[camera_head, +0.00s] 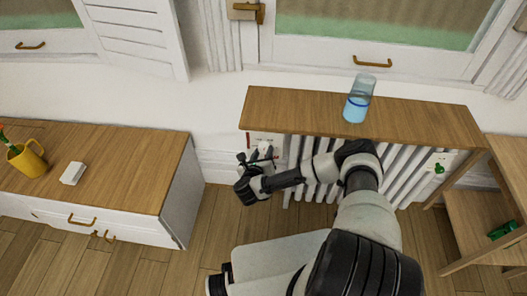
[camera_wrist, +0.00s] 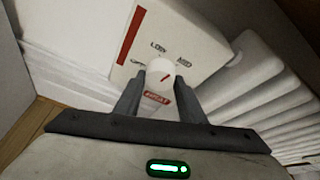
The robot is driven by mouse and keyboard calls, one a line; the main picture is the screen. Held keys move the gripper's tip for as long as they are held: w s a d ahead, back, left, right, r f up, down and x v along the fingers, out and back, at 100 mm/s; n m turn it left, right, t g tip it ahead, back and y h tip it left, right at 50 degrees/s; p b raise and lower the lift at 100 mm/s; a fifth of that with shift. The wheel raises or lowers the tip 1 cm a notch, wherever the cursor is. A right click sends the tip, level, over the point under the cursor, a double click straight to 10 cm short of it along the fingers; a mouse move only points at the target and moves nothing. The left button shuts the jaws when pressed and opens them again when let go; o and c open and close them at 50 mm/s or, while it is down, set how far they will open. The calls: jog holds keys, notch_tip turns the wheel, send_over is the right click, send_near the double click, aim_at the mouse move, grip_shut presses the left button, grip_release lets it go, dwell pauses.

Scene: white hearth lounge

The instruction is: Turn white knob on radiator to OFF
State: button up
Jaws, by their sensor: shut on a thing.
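The white radiator (camera_head: 402,178) stands under a wooden shelf. At its left end is a white control box (camera_head: 280,142); the box fills the upper middle of the wrist view (camera_wrist: 188,35). A round white knob (camera_wrist: 160,66) with a short red mark sits on the box. My gripper (camera_wrist: 158,88) is shut on the knob, one finger on each side. In the head view my gripper (camera_head: 259,158) reaches the box from the front.
A wooden shelf (camera_head: 300,107) overhangs the radiator and carries a glass of blue liquid (camera_head: 358,98). A wooden shelf unit (camera_head: 480,215) stands right. Open floor lies between.

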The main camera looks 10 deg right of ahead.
jog(key=n+h, duration=0.1)
jog(key=n, duration=0.1)
jog(key=n+h, duration=0.1)
jog(key=n, duration=0.1)
jog(key=shift+a+f+h, duration=0.1)
jog(key=shift+a+h, duration=0.1)
jog(key=shift+h, duration=0.2)
jog(key=n+h+b, duration=0.1)
jog(key=n, duration=0.1)
jog(key=n+h+b, duration=0.1)
jog(key=n, duration=0.2)
jog(key=shift+a+f+t+h, duration=0.1)
jog(key=shift+f+t+h, duration=0.1)
jog(key=shift+t+h, duration=0.1)
jog(key=n+t+b, duration=0.1)
jog(key=n, duration=0.1)
jog(key=n+h+b, duration=0.1)
jog(key=n+b, duration=0.1)
jog(key=n, duration=0.1)
jog(key=shift+f+t, duration=0.1)
jog(key=shift+t, duration=0.3)
jog(key=shift+n+t+b, duration=0.55)
jog(key=shift+n+b, duration=0.1)
jog(key=shift+n, duration=0.9)
jog(key=shift+n+t+b, duration=0.55)
jog(key=shift+n+b, duration=0.1)
jog(key=shift+n, duration=0.9)
jog(key=o, duration=1)
jog(key=shift+o, duration=0.2)
